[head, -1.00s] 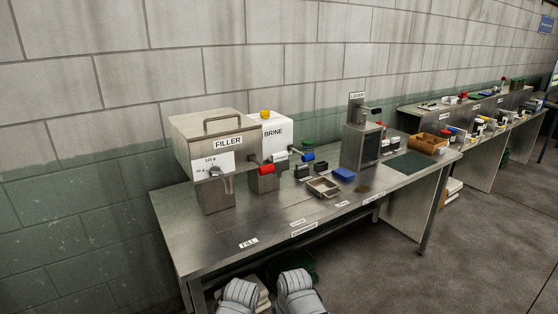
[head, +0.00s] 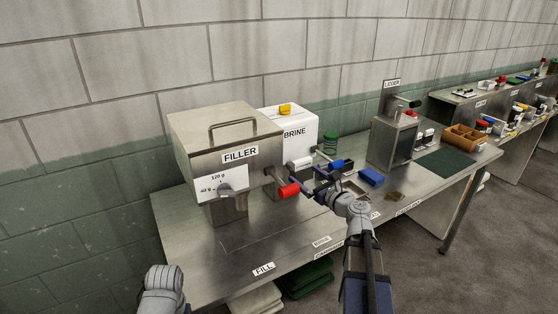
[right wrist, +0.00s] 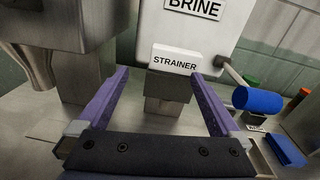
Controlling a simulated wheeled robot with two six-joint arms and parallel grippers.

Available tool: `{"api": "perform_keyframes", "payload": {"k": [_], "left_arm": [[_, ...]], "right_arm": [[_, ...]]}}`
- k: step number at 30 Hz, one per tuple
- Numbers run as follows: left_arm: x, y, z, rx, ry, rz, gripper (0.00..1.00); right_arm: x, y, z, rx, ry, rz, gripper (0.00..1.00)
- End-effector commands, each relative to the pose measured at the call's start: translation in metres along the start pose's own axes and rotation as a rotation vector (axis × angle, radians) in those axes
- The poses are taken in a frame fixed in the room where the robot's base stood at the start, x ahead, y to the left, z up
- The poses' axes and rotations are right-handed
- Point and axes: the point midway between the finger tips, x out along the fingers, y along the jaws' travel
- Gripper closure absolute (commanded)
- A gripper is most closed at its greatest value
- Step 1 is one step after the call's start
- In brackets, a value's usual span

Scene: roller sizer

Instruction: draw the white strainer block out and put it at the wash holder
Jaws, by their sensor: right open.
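The white strainer block (right wrist: 176,60), labelled STRAINER, sits in the front of the white BRINE box, above a grey metal stand (right wrist: 167,92). In the head view the block (head: 299,163) shows small, just right of the red handle. My right gripper (right wrist: 160,74) is open and empty, with its two purple fingers pointing at the block, one toward each side. I cannot tell whether they touch it. In the head view my right gripper (head: 309,181) is in front of the BRINE box. My left gripper is out of view. I cannot make out the wash holder for sure.
The metal FILLER (head: 226,139) with a red handle (head: 288,190) stands close to the left. A blue-ended lever (right wrist: 254,98) sticks out on the right. A blue block (head: 371,176) and the LIDDER (head: 391,143) stand farther right. The front left bench top is clear.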

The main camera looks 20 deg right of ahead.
Motion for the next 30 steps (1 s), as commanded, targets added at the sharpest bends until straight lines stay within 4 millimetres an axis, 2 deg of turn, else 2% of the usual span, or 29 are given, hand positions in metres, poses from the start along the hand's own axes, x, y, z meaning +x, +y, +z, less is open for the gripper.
{"api": "perform_keyframes", "payload": {"k": [1,3,10,18,26,30], "left_arm": [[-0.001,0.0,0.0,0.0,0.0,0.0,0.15],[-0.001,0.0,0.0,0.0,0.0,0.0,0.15],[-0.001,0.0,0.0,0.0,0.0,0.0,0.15],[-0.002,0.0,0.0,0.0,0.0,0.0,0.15],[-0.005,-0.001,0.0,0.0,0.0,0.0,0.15],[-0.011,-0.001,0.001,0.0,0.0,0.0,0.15]], "right_arm": [[-0.004,-0.011,0.003,0.032,-0.012,-0.025,0.0],[-0.007,-0.02,0.005,0.068,-0.026,-0.048,0.0],[-0.008,-0.027,0.007,0.096,-0.036,-0.063,0.0],[0.017,-0.028,0.009,0.093,-0.035,-0.059,0.0],[0.025,-0.028,0.012,0.092,-0.035,-0.06,0.0],[0.043,-0.029,0.018,0.092,-0.035,-0.058,0.0]]}}
